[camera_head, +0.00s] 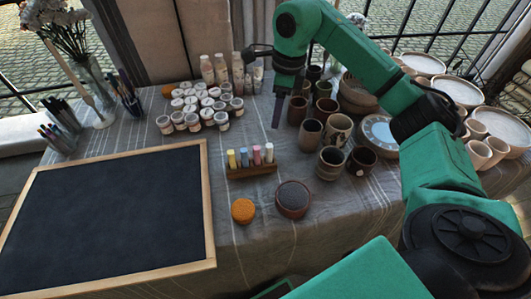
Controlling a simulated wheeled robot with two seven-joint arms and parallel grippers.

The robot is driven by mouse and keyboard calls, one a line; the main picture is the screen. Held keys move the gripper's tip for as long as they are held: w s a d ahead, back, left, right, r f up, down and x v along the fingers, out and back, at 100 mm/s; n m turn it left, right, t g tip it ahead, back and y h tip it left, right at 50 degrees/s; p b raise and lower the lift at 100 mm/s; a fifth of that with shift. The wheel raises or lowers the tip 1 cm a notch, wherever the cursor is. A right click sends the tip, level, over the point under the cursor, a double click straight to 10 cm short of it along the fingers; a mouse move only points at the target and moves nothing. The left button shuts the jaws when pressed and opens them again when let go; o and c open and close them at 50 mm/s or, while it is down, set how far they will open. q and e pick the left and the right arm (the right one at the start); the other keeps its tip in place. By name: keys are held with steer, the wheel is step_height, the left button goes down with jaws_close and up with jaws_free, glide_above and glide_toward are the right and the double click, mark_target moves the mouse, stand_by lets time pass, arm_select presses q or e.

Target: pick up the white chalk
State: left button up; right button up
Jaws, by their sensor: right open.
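A small wooden holder (252,173) stands near the middle of the table with a short row of upright chalks. The white chalk (257,155) stands in it between a blue chalk (244,158) and a pink chalk (269,153). A yellow chalk (231,159) is at the left end. My right gripper (265,88) is open and empty, above the table and beyond the holder, apart from the chalks. My left gripper is not in view.
A wood-framed blackboard (110,215) fills the left. An orange sponge (243,211) and a round dark-topped pot (292,199) lie in front of the holder. Paint jars (194,121) stand behind. Brown cups (331,162) crowd the right, under my right arm.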

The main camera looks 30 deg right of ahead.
mark_target(270, 146)
steer(key=f+p, duration=0.1)
steer(key=f, duration=0.3)
steer(key=a+f+p, duration=0.1)
steer(key=f, duration=0.3)
steer(key=a+f+p, duration=0.1)
steer(key=f, duration=0.3)
steer(key=shift+f, duration=0.35)
steer(key=shift+w+f, duration=0.1)
steer(key=shift+f, duration=0.25)
jaws_close()
